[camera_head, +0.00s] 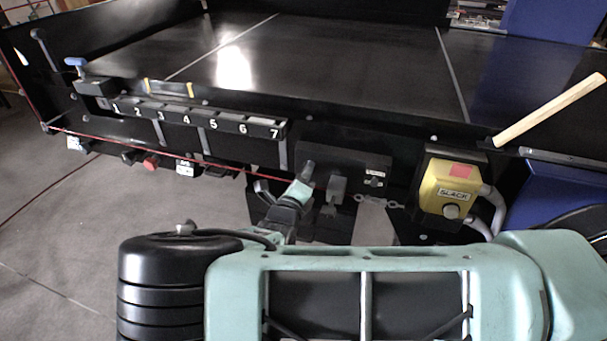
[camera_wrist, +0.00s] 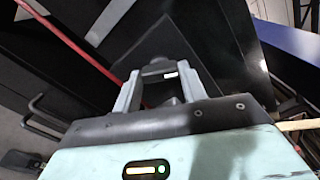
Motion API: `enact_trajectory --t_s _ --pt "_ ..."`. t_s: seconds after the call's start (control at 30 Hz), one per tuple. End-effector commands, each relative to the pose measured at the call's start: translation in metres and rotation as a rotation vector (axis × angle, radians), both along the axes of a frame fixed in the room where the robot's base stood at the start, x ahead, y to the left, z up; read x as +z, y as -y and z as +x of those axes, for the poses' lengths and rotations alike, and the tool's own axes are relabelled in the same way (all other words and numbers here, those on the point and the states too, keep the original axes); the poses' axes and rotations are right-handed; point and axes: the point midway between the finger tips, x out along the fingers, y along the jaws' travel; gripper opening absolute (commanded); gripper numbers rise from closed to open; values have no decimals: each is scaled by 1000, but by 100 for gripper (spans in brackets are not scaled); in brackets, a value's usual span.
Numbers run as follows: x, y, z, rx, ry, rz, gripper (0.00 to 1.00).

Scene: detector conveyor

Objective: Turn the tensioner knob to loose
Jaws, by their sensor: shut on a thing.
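A dark grey knob (camera_wrist: 156,68) with a small white mark sits between my gripper's fingertips in the wrist view. I take it for the tensioner knob; which way its mark points relative to any lettering cannot be told. My gripper (camera_wrist: 159,76) is shut on it, one grey finger on each side. In the head view my gripper (camera_head: 303,182) reaches up to the dark front panel (camera_head: 345,157) below the conveyor, left of a grey block. The fingers and hand hide most of the knob there.
A numbered rail (camera_head: 200,117) and a thin red cord (camera_head: 160,148) run along the left. A small labelled switch (camera_head: 375,182) and a chain (camera_head: 380,200) are close right of my gripper.

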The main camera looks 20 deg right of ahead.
Motion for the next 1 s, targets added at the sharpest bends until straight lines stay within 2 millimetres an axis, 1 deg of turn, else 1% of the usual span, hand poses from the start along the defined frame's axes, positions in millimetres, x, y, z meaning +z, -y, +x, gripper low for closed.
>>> enact_trajectory --t_s 0.2,0.5,0.7,1.0 --pt "0 -1 0 1 -116 -155 19" --pt "-1 0 0 0 -232 -314 19" --pt "-1 0 0 1 -274 -374 19" --pt "-1 -1 0 2 -295 -402 19"
